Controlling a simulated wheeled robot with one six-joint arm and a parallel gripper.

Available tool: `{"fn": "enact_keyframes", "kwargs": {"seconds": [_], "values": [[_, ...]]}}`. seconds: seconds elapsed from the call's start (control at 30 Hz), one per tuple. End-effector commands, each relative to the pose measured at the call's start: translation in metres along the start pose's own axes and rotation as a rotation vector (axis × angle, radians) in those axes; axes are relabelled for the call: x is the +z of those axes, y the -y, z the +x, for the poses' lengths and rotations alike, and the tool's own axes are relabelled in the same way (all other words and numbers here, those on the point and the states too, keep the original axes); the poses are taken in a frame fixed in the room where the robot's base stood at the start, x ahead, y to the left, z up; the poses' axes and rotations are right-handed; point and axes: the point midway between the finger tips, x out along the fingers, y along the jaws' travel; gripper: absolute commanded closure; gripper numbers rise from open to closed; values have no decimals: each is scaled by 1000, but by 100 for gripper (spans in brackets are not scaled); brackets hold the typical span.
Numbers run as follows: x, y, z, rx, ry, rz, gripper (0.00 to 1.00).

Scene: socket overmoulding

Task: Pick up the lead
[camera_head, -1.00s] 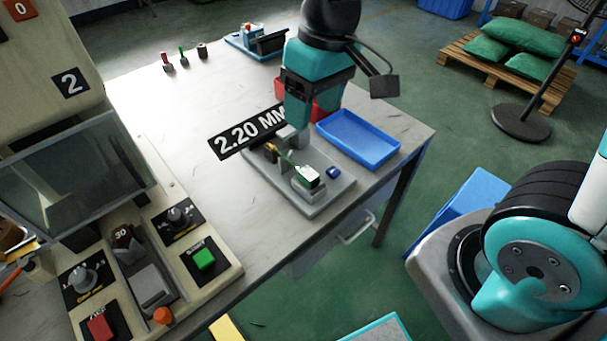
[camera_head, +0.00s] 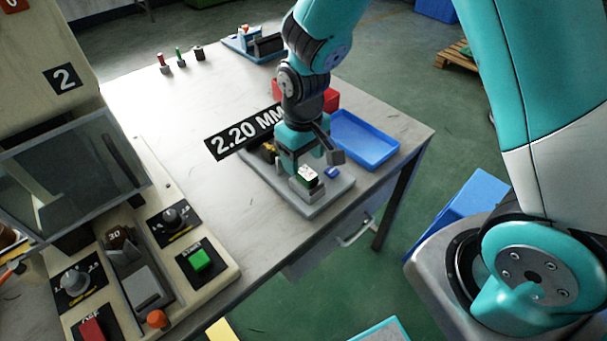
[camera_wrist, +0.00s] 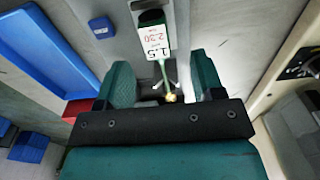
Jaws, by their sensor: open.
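The lead shows in the wrist view as a thin green cable (camera_wrist: 164,72) with a brass-coloured end near my gripper. Its far end meets a dark green block with a white label (camera_wrist: 155,38), printed with numbers. The labelled block (camera_head: 307,177) also shows in the head view, on the grey fixture plate (camera_head: 318,207). My gripper (camera_wrist: 164,80) is open, with one teal finger on each side of the cable. In the head view my gripper (camera_head: 300,160) is low over the plate and hides most of the cable. Finger contact with the cable cannot be told.
A blue tray (camera_head: 365,142) and a red bin (camera_head: 331,99) stand behind the plate. A small blue part (camera_head: 332,172) lies beside the labelled block. The 2.20 MM sign (camera_head: 245,133) is close on the left. The machine's control panel (camera_head: 170,270) is at front left.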

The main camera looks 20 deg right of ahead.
Motion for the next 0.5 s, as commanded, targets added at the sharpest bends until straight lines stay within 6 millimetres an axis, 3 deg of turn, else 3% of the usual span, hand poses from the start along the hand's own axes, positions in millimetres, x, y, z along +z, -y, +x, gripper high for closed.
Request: {"fn": "enact_keyframes", "kwargs": {"seconds": [0.3,0.5], "values": [[0,-4,43,-1,4,-1,38],[-1,-4,52,0,0,0,38]]}}
